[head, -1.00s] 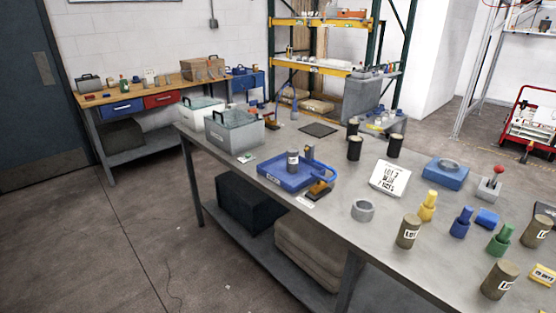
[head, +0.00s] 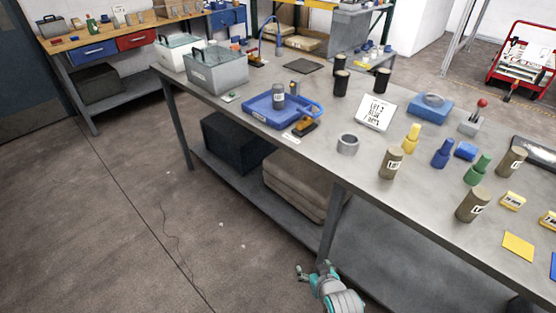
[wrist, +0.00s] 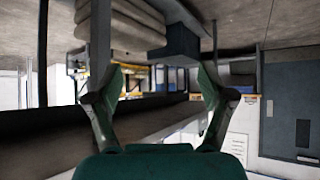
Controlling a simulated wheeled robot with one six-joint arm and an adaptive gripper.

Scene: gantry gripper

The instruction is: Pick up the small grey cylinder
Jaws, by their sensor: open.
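A small grey cylinder (head: 278,96) with a white label stands upright in the blue tray (head: 262,115) on the long grey table. A smaller grey-brown piece (head: 294,89) stands beside it, toward the tray's right end. My gripper (wrist: 160,72) shows in the wrist view with its two green fingers wide apart and nothing between them. In the head view, part of my arm shows at the bottom, in front of the table and well away from the tray. The wrist view is turned over and does not show the cylinder.
The grey table (head: 320,165) carries a grey ring (head: 347,144), a sign (head: 375,113), black cylinders, olive cylinders and coloured pieces. A grey bin (head: 218,72) stands left of the tray. Sacks (head: 295,185) and a dark box lie on the lower shelf. The floor at left is open.

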